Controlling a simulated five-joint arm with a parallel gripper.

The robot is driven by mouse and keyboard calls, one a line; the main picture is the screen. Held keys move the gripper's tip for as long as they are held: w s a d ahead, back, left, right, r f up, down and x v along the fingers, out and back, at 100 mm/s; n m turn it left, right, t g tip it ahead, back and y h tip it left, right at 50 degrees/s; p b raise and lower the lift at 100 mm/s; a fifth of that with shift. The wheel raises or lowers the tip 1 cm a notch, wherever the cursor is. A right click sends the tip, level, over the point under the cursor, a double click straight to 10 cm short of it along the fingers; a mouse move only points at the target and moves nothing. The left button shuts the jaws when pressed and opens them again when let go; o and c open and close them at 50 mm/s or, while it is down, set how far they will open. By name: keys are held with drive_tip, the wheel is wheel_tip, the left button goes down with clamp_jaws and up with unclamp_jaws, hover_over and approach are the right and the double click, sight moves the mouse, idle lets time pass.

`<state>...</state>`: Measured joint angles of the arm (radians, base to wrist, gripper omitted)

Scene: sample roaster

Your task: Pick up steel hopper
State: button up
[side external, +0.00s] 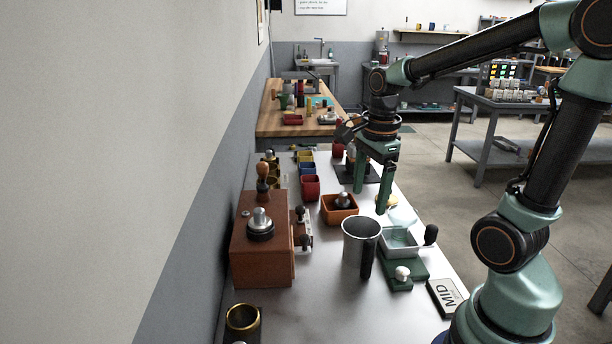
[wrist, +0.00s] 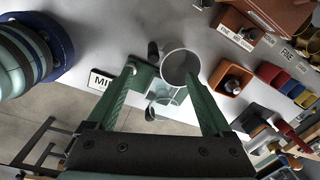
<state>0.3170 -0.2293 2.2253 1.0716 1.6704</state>
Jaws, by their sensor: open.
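Two vessels could be the steel hopper, and I cannot tell which. One is a tall, round, open steel cup (side external: 352,249) with a dark handle, upright on the pale bench; the wrist view shows its open mouth (wrist: 180,66). The other is a shallow, square steel pan (side external: 388,249) with a dark knob, on a green base (side external: 398,283); it also shows in the wrist view (wrist: 176,97). My gripper (side external: 370,201) is open and empty, above and behind both in the side view. In the wrist view its fingertips (wrist: 161,75) are spread, overlapping the cup and pan area.
A brown box (side external: 262,263) with a steel-topped fitting stands left of the cup. A MID sign (side external: 447,297) lies near the right edge. Bare bench shows in the front middle.

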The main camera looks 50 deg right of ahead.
sight(369, 238)
drive_tip(key=f+m, duration=0.1)
drive_tip(key=f, duration=0.3)
drive_tip(key=d+f+m, duration=0.1)
drive_tip(key=f, duration=0.3)
drive_tip(key=f+m, duration=0.2)
drive_tip(key=f, duration=0.3)
drive_tip(key=shift+s+d+f+g, duration=0.1)
drive_tip(key=shift+s+d+g, duration=0.05)
drive_tip(key=shift+d+g, duration=0.2)
clamp_jaws()
